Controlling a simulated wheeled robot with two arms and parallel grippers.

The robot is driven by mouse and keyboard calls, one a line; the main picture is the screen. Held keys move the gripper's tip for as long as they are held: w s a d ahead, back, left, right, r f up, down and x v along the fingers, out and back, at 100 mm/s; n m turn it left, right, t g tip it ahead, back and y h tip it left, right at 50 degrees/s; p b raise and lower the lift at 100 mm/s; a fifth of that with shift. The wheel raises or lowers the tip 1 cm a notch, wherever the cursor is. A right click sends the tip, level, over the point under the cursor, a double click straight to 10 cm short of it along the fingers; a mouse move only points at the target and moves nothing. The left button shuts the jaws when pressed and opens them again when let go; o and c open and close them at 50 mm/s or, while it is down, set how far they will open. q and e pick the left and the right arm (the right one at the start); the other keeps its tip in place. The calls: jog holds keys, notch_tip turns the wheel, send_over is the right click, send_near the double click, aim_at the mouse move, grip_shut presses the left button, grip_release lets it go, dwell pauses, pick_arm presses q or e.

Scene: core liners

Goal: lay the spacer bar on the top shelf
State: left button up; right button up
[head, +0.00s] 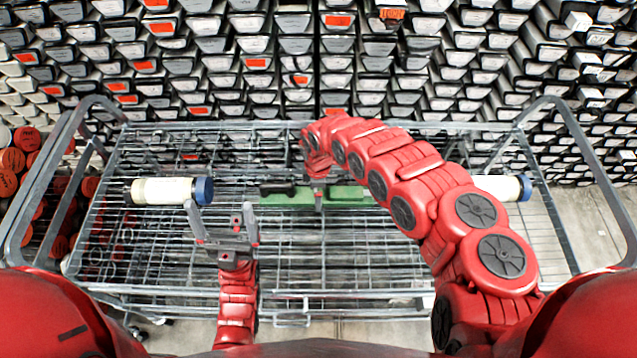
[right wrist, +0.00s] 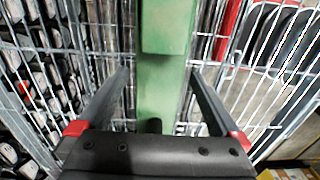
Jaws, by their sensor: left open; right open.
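The green spacer bar (head: 345,194) lies crosswise over the wire top shelf (head: 300,292) of the cart in the head view. It has a dark part near its left end. My right gripper (head: 318,192) is over its middle, partly hidden by my arm. In the right wrist view the green bar (right wrist: 165,85) runs between the open fingers of my right gripper (right wrist: 160,78), with gaps at both sides. I cannot tell whether the bar rests fully on the wires. My left gripper (head: 222,215) is open and empty above the shelf, left of the bar.
A white cylinder with a blue cap (head: 170,191) lies at the shelf's left. A similar one (head: 505,187) lies at the right, partly behind my right arm. Grey tube rails (head: 70,150) bound the cart's sides. Stacked core trays (head: 300,70) fill the back.

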notch_tip(320, 180, up, 12)
jog(key=b, duration=0.1)
jog(key=shift+f, duration=0.2)
